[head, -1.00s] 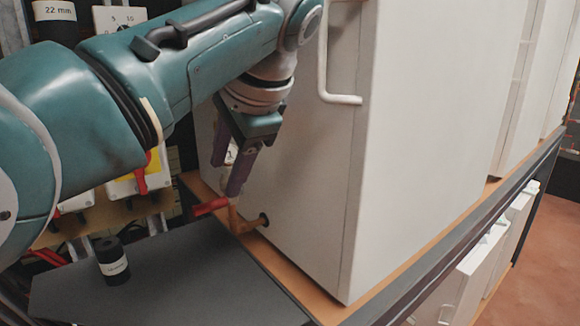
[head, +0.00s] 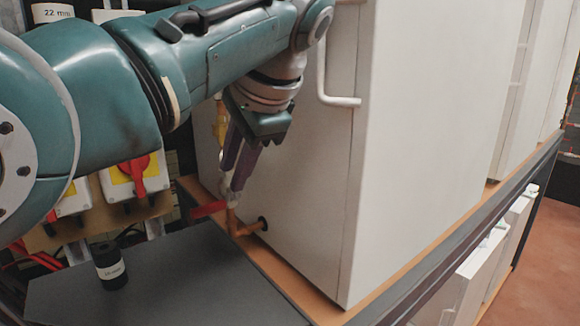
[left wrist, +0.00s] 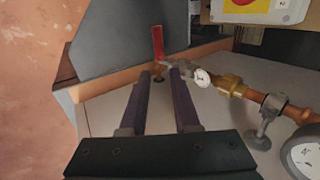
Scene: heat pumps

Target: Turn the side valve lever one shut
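The side valve's red lever (head: 208,209) points left from a copper pipe elbow (head: 240,228) at the foot of the white cabinet. In the left wrist view the red lever (left wrist: 157,42) stands beyond the fingertips, with a white tag (left wrist: 202,77) on the valve at its right. My left gripper (head: 236,188) points down just above the valve. In the left wrist view its two dark fingers (left wrist: 161,75) are apart, with a gap and nothing clearly held between them. Whether a fingertip touches the valve I cannot tell. My right gripper is out of view.
The white cabinet (head: 420,150) with a bent white handle (head: 338,101) stands close right of the gripper. A black labelled cylinder (head: 110,266) stands on a dark grey shelf (head: 190,285). Red-and-yellow switches (head: 138,175) are at the left. A round gauge (left wrist: 305,152) is near the gripper.

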